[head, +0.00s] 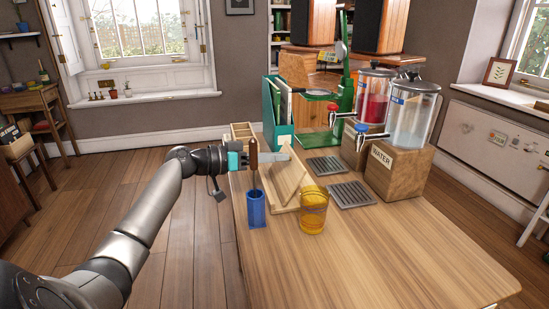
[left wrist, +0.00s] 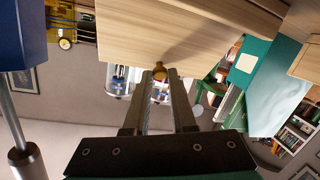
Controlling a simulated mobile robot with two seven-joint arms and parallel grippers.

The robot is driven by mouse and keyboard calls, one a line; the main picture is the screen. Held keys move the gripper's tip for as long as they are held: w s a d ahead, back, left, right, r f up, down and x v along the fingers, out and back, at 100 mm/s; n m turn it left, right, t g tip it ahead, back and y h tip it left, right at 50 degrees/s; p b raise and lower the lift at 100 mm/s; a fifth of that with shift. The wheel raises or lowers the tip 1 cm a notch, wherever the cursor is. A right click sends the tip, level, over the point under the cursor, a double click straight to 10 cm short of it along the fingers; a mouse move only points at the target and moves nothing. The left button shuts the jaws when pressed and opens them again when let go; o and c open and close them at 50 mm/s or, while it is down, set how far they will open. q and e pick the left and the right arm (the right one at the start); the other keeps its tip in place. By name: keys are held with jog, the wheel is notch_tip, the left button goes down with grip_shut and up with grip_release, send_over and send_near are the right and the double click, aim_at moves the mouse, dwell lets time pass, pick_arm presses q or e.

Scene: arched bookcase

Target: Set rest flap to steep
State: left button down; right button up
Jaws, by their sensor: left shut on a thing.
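The wooden rest (head: 287,207) stands on the table, with its pale flap (head: 289,180) tilted up. In the left wrist view, which looks upside down, a pale wooden panel, seemingly the flap (left wrist: 150,35), fills the top. A small brown knob (left wrist: 158,68) shows at its edge. My left gripper (head: 254,158) reaches in from the left at the rest's upper edge. In the left wrist view its fingers (left wrist: 155,80) are close together at the knob and shut on it. A tool handle partly hides the fingertips in the head view. My right gripper is not in view.
A blue holder (head: 256,210) with a wood-handled tool (head: 254,153) stands close beside the gripper. An amber glass (head: 313,212) stands right of the rest. Green folders (head: 272,110) stand behind; drip trays (head: 350,194) and dispensers (head: 400,170) are right. The near table is clear.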

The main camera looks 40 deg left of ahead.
pick_arm(q)
jog(key=shift+f, duration=0.4)
dwell(0.5)
jog(key=c, duration=1.1)
grip_release()
jog(key=o, duration=0.3)
jog(key=shift+r, duration=0.2)
jog(key=shift+o, duration=0.2)
jog(key=v, duration=0.2)
jog(key=shift+s+a+r+p, duration=0.2)
jog(key=shift+s+p, duration=0.1)
jog(key=shift+p, duration=0.1)
jog(key=p+v, duration=0.3)
jog(key=v, duration=0.9)
jog(key=shift+s, duration=0.25)
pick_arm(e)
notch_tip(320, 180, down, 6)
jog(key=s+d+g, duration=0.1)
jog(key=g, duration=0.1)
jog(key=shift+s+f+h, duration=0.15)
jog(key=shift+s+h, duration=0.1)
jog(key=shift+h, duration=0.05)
